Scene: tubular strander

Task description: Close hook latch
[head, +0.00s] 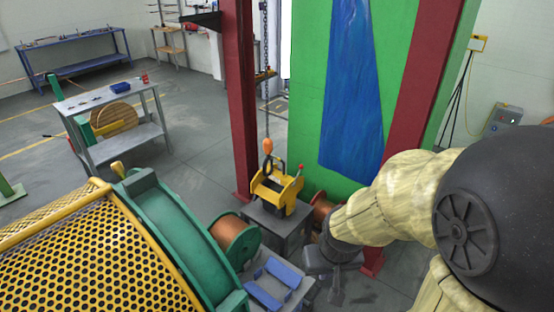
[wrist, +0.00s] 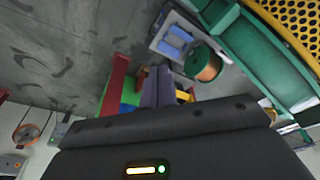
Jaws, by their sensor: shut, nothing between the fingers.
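The hook (head: 267,163) hangs from an orange block on a chain in the head view. It is at the top of a yellow lifting frame (head: 290,192) with a red-tipped lever. The latch is too small to make out. My gripper (head: 336,294) points down, to the right of and nearer than the frame, apart from the hook. In the wrist view its two fingers (wrist: 158,88) are together and empty. A yellow piece (wrist: 185,95) shows beside them, partly hidden; I cannot make out the hook there.
The yellow frame stands on a grey stand (head: 275,226). Copper spools (head: 235,240) flank it. A blue cradle (head: 272,284) and the strander's yellow perforated guard (head: 90,255) are at the left. Red columns (head: 240,100) and a green panel (head: 305,100) rise behind.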

